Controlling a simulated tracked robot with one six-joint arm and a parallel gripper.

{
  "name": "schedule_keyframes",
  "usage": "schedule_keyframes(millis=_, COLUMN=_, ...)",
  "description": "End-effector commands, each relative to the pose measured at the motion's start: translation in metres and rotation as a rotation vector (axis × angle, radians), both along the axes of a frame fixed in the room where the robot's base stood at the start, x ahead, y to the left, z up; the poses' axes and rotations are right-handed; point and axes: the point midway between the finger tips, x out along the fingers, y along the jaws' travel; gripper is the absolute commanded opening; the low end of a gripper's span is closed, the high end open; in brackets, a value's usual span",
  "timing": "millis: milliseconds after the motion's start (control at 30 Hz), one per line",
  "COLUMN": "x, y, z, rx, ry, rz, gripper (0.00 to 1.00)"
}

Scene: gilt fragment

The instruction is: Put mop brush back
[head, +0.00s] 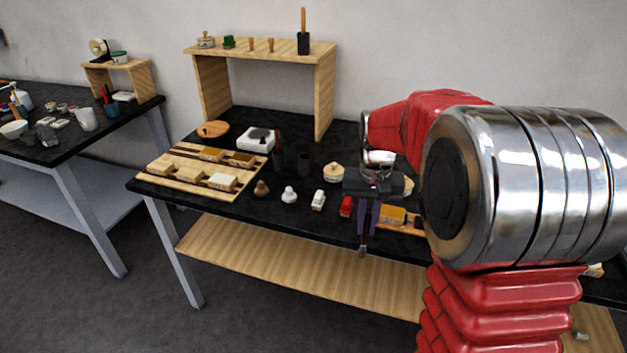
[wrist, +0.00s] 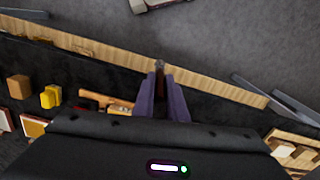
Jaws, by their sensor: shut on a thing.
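My gripper (head: 369,215) is over the front edge of the dark workbench, fingers pointing down. It is shut on a thin brush, which I take to be the mop brush (head: 362,250). Its lower end sticks out below the purple fingers. In the wrist view, the gripper (wrist: 164,98) has the brush (wrist: 159,66) between its fingers, with most of it hidden. Dark cups (head: 304,160) stand on the bench to the left of my gripper, with a dark upright thing beside them. Another dark cup (head: 303,43) on the raised shelf holds an upright wooden handle.
The dark workbench (head: 232,190) carries a wooden tray (head: 157,180) with several blocks, a white box (head: 257,138) and a round wooden board (head: 213,129). Small items, including a white piece (head: 289,195) and a red one (head: 346,206), lie near the front edge. My arm hides the bench's right part.

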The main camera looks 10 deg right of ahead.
Motion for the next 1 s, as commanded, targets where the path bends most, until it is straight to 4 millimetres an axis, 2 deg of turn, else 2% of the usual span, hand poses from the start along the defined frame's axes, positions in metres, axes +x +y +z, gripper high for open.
schedule_keyframes(millis=33, x=0.012, y=0.017, z=-0.013, rx=0.001, ry=0.005, rz=0.061, gripper=0.00)
schedule_keyframes(millis=200, x=0.043, y=0.067, z=-0.051, rx=0.000, ry=0.004, rz=0.247, gripper=0.00)
schedule_keyframes(millis=300, x=0.053, y=0.090, z=-0.067, rx=0.000, ry=0.003, rz=0.327, gripper=0.00)
schedule_keyframes(millis=400, x=0.059, y=0.103, z=-0.076, rx=0.001, ry=0.001, rz=0.371, gripper=0.00)
schedule_keyframes(millis=1000, x=0.061, y=0.108, z=-0.079, rx=0.000, ry=0.000, rz=0.387, gripper=0.00)
